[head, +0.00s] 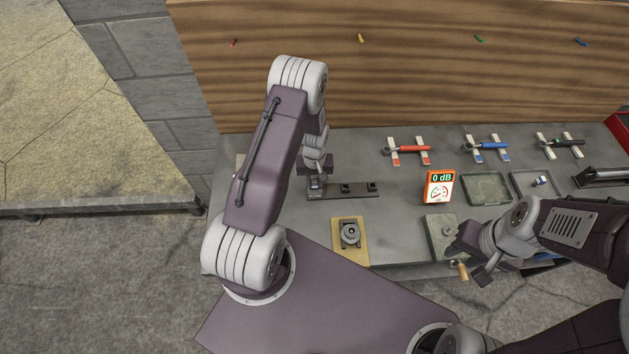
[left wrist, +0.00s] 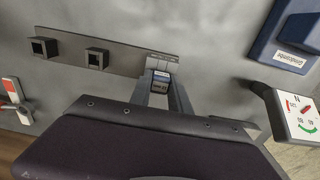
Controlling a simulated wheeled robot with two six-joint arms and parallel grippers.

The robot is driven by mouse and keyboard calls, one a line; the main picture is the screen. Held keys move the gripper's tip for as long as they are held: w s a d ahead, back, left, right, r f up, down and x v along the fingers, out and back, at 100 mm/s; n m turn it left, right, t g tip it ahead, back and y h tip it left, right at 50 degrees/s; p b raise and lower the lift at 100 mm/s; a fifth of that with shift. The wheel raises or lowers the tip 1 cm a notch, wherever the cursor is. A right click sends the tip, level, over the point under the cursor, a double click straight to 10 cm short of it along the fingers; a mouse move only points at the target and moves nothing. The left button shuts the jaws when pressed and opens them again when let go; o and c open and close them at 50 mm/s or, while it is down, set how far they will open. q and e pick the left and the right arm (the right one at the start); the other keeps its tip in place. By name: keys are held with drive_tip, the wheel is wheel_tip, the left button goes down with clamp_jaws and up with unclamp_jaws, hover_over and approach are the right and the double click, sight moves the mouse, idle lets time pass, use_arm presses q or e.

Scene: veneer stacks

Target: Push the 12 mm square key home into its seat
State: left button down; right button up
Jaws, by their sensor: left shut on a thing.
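A dark strip (head: 360,189) lies on the grey bench and also shows in the left wrist view (left wrist: 130,62). Two square seats stand open on it, one (left wrist: 97,58) nearer its middle and one (left wrist: 44,47) toward its far end. My left gripper (head: 316,190) is over the strip's left end in the head view. In the left wrist view its fingers (left wrist: 163,92) are shut on a small key with a pale label (left wrist: 162,76), at the strip's labelled end. The fingers hide the key's lower part and the seat there, so its depth cannot be told. My right gripper (head: 477,269) is over the bench's front edge, its jaws unclear.
An orange-framed 0 dB meter (head: 439,187) stands right of the strip. A wooden board with a round fitting (head: 350,233) lies in front. A grey plate (head: 440,238), trays (head: 486,188) and coloured-handled tools (head: 408,150) are further right. Bare bench surrounds the strip.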

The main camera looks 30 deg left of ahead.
use_arm(q)
drive_tip(key=shift+f+b, duration=0.35)
drive_tip(key=shift+f, duration=0.1)
drive_tip(key=c, duration=1.1)
unclamp_jaws()
drive_tip(key=shift+c, duration=0.2)
wheel_tip(320, 180, up, 9)
drive_tip(key=b, duration=0.2)
drive_tip(key=shift+b, duration=0.3)
